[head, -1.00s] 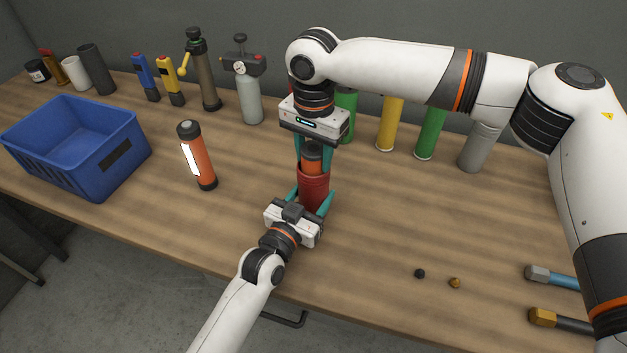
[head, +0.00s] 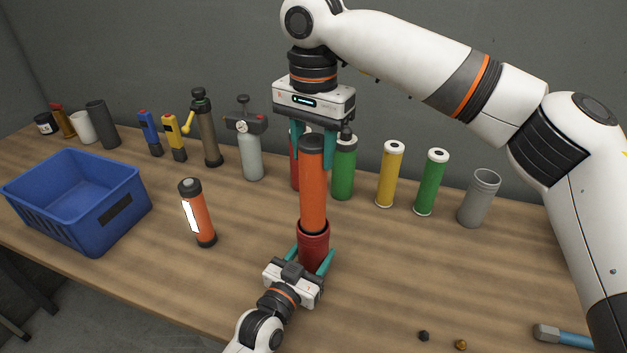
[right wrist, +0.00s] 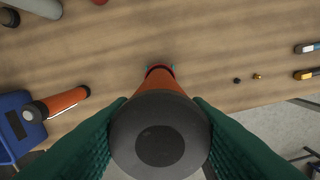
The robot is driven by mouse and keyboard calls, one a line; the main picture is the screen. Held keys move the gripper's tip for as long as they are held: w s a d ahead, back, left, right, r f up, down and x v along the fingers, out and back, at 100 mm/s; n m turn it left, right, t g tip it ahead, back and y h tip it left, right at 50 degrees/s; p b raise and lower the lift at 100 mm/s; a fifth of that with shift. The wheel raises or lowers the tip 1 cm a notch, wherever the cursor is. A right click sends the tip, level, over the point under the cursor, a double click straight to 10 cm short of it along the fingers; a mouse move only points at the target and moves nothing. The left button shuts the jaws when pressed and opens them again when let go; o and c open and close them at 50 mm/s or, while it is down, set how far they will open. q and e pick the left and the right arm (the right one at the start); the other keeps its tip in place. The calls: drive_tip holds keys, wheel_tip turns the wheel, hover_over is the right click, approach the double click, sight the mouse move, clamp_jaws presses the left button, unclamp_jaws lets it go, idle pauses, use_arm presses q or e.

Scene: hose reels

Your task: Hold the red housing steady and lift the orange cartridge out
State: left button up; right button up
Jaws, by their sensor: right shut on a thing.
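The orange cartridge (head: 313,190), with a dark cap, stands upright above the red housing (head: 313,246). A dark ring shows where the two meet; I cannot tell whether the cartridge's lower end is still inside. My right gripper (head: 313,156) comes from above and is shut on the cartridge's top. In the right wrist view the dark cap (right wrist: 160,135) fills the space between the green fingers, with the orange body below it. My left gripper (head: 311,261) has its teal fingers on both sides of the housing, holding it upright on the table.
A blue crate (head: 120,212) and an orange flashlight-like cylinder (head: 199,218) are at left. Behind stand a pump (head: 207,130), a grey bottle (head: 249,150), and green, yellow and grey cylinders (head: 388,176). Small caps (head: 424,336) and a blue-handled tool (head: 565,337) lie at front right.

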drive_tip(key=shift+r, duration=1.9)
use_arm(q)
drive_tip(key=o, duration=1.2)
drive_tip(key=shift+c, duration=0.2)
